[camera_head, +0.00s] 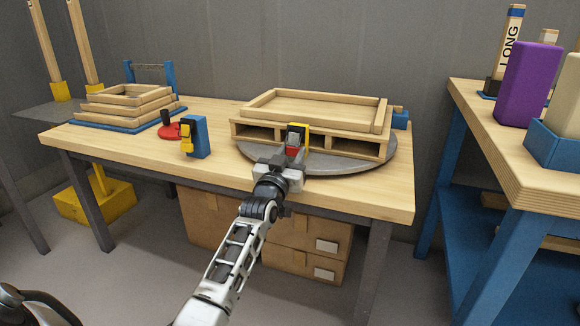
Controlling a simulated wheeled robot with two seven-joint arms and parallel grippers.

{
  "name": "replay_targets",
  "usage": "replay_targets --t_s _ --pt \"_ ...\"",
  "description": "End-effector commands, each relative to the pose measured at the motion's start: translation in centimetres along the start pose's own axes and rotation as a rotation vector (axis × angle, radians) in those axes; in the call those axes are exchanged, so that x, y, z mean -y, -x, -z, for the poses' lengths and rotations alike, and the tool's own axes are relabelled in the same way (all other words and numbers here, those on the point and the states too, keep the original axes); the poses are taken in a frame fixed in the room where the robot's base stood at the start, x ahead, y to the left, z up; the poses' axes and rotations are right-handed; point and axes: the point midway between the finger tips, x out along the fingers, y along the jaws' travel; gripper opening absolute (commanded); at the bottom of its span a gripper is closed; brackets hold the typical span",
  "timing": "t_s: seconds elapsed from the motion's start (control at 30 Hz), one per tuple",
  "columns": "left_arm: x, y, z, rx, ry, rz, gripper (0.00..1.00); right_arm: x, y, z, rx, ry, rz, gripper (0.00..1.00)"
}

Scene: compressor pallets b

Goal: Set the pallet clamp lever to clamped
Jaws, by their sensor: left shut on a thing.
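A wooden pallet (362,146) with a raised rim sits on a grey round turntable (372,160) on the bench. At the pallet's front stands a small yellow clamp part (304,131) with a red lever (292,151) below it. My left gripper (291,158) is at this lever, in front of the pallet, and is shut on it. The gripper covers much of the lever, so its exact angle is hard to tell. My right gripper is not in view.
A blue block with a yellow lever (187,136) and a red round base with a black knob (168,128) stand left on the bench. Stacked wooden frames (125,103) are at the far left. A blue bench (448,180) with a purple block (529,85) stands at the right.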

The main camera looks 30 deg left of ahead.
Motion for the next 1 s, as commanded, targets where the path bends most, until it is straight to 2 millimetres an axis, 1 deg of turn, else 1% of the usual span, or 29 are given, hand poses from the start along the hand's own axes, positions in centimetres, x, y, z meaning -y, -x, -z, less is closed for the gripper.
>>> replay_targets --t_s 0.03,0.2,0.37,0.4,0.47,0.5,0.73,0.83,0.93,1.0 --pt "0.0 0.0 -0.5 -0.015 0.001 0.000 0.12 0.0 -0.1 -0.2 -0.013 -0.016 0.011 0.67" --pt "0.0 -0.1 -0.2 -0.032 0.001 -0.001 0.12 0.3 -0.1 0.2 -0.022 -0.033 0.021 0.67" --pt "0.0 -0.1 -0.1 -0.030 0.001 -0.001 0.12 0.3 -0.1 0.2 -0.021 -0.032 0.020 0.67" --pt "0.0 -0.1 -0.1 -0.030 0.001 -0.001 0.37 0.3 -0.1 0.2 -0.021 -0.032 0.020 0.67" --pt "0.0 -0.1 -0.1 -0.030 0.000 -0.001 0.54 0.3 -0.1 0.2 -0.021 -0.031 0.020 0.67" --pt "0.0 -0.1 -0.1 -0.030 0.000 -0.001 0.56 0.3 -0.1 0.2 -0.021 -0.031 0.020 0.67" --pt "0.0 -0.1 -0.1 -0.030 0.000 -0.001 0.56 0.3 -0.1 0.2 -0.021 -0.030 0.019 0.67" --pt "0.0 0.3 -0.1 -0.029 0.000 -0.001 0.56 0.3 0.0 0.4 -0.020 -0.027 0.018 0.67" --pt "0.0 1.4 -0.1 -0.028 0.000 -0.001 0.56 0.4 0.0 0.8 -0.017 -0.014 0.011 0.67" --pt "0.0 2.6 0.0 -0.027 -0.001 0.000 0.56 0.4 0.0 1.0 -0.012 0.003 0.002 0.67"
